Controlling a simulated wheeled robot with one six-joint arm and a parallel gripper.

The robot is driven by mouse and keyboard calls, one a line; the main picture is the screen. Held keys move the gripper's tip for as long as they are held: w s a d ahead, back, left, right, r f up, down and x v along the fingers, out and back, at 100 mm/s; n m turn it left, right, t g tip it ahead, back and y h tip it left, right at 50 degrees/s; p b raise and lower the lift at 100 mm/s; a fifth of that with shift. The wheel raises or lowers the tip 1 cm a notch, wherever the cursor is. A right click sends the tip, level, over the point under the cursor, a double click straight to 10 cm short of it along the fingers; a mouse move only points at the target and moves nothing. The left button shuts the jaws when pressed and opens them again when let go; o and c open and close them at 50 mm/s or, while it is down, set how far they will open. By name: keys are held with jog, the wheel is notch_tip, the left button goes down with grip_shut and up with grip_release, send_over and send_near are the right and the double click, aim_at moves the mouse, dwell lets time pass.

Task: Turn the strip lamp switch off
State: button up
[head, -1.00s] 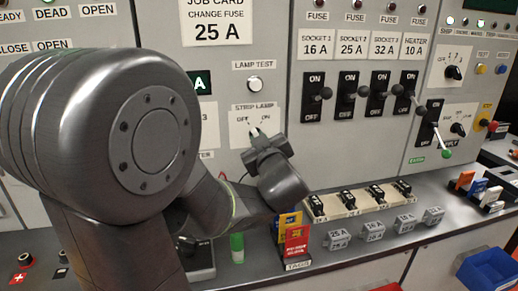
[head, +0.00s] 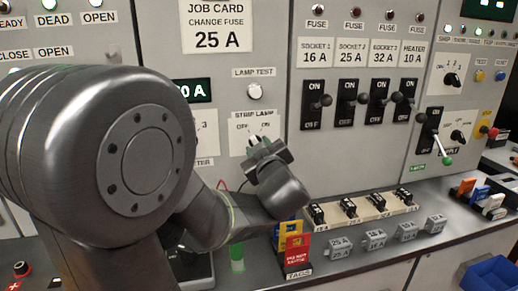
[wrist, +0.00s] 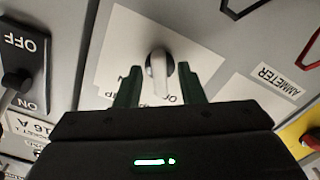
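The strip lamp switch is a rotary knob on a white plate (head: 243,126) labelled STRIP LAMP, with OFF at left and ON at right. In the head view my gripper (head: 259,139) is at the plate and hides the knob. In the wrist view the knob (wrist: 158,72) has a black round base and a pale grey handle. My gripper is open, with one dark green finger on each side of the handle and visible gaps between. The wrist view is turned over, and the plate's lettering is mostly covered. I cannot tell for sure which mark the handle points to.
A lamp test button (head: 254,92) sits just above the plate. Black socket switches (head: 316,104) are to its right. Below, the bench holds a tag holder (head: 297,269), a fuse rail (head: 362,207) and several loose grey fuses (head: 375,239).

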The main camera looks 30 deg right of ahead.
jog(key=v, duration=1.4)
jog(key=shift+p, duration=0.45)
jog(key=shift+w, duration=0.15)
jog(key=x, duration=1.3)
jog(key=shift+w+d+b, duration=0.15)
jog(key=shift+w+b, duration=0.2)
jog(key=shift+b, duration=0.1)
jog(key=shift+s, duration=0.1)
